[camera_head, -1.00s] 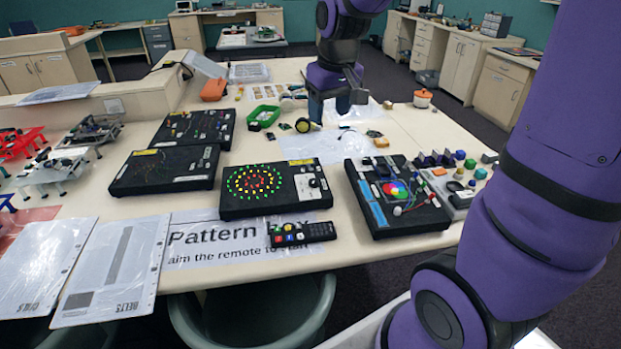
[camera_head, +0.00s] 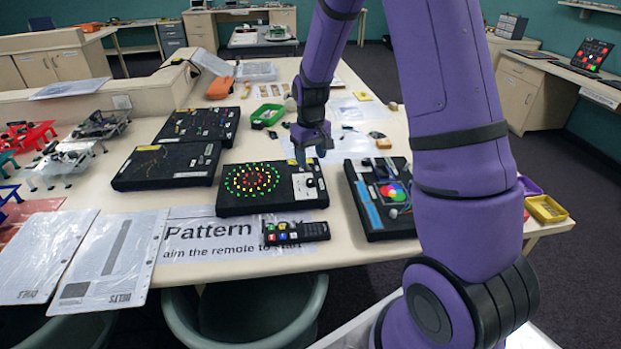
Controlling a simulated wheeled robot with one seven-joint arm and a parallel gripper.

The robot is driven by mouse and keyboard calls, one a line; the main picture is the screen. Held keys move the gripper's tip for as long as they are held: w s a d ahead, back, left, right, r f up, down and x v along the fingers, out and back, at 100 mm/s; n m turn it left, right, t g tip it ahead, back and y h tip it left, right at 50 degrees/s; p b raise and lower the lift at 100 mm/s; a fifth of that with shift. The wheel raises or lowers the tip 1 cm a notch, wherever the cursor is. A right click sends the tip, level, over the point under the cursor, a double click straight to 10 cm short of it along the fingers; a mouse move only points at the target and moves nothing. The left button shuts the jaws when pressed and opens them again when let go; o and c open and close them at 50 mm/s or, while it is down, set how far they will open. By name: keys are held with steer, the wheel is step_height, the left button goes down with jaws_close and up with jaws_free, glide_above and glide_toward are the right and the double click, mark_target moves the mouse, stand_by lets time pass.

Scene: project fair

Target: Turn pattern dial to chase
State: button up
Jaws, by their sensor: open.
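The pattern box (camera_head: 232,207) is a black panel on the table with rings of lit green, yellow and red lights. A white control plate (camera_head: 305,186) with small dark knobs sits at its right end. The dial (camera_head: 309,182) appears to be a dark knob on that plate; its pointer and labels are too small to read. My gripper (camera_head: 311,158) is above and just behind the plate, pointing down, open and empty. It looks apart from the knob, though the exact gap cannot be told.
A black remote (camera_head: 296,233) lies on the "Pattern box" sheet (camera_head: 195,248) in front. Another black board (camera_head: 384,226) with a colour wheel stands to the right, partly behind my arm. Two more black boards (camera_head: 165,168) (camera_head: 197,124) lie to the left. A green tray (camera_head: 267,115) is behind.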

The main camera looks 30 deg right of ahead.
mark_target(311, 180)
step_height(311, 180, down, 8)
steer(key=shift+f, duration=0.1)
steer(key=shift+c, duration=0.5)
steer(key=c, duration=0.8)
steer(key=shift+c, duration=0.2)
steer(key=shift+m, duration=0.4)
steer(key=m, duration=0.4)
steer(key=shift+m, duration=2)
